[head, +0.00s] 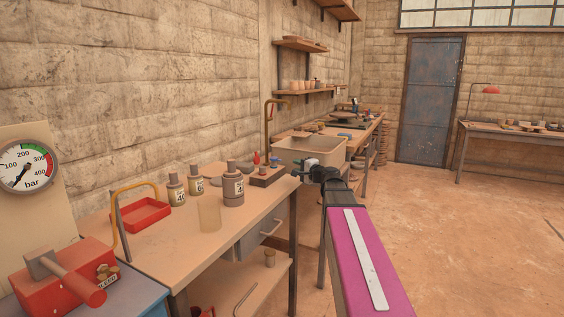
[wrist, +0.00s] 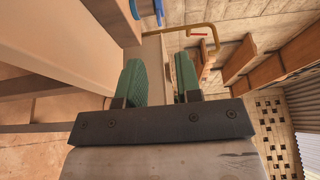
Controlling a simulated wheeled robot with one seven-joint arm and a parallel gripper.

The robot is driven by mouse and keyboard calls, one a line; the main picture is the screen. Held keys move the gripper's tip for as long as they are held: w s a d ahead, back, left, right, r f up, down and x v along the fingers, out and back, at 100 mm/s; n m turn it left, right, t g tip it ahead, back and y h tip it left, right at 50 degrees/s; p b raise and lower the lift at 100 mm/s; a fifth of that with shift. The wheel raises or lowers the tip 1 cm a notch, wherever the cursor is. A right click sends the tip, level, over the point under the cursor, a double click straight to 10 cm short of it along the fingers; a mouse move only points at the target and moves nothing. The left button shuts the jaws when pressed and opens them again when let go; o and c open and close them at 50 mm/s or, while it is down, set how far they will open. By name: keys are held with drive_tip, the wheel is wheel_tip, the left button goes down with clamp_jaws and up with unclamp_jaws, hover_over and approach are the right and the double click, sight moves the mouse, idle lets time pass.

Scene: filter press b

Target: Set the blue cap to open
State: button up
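My gripper (head: 308,166) is at the end of my outstretched arm, beside the cream sink in the head view. In the wrist view its two green fingers (wrist: 160,80) stand apart with nothing held between them. Small blue parts (wrist: 158,10) show at the top edge of the wrist view, beyond the fingers and cut off by the frame. In the head view a small dark blue part (head: 274,160) stands on a dark block on the bench, left of my gripper. I cannot tell for sure which is the blue cap, or its setting.
The cream sink (head: 318,150) with a brass tap (head: 268,112) is close to my gripper. The bench (head: 165,245) holds grey labelled jars (head: 233,190), a beaker (head: 209,216) and a red tray (head: 147,215). The floor to the right (head: 470,235) is clear.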

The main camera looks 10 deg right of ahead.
sight(276, 159)
drive_tip(key=x, duration=1)
drive_tip(key=shift+s+a, duration=0.1)
clamp_jaws()
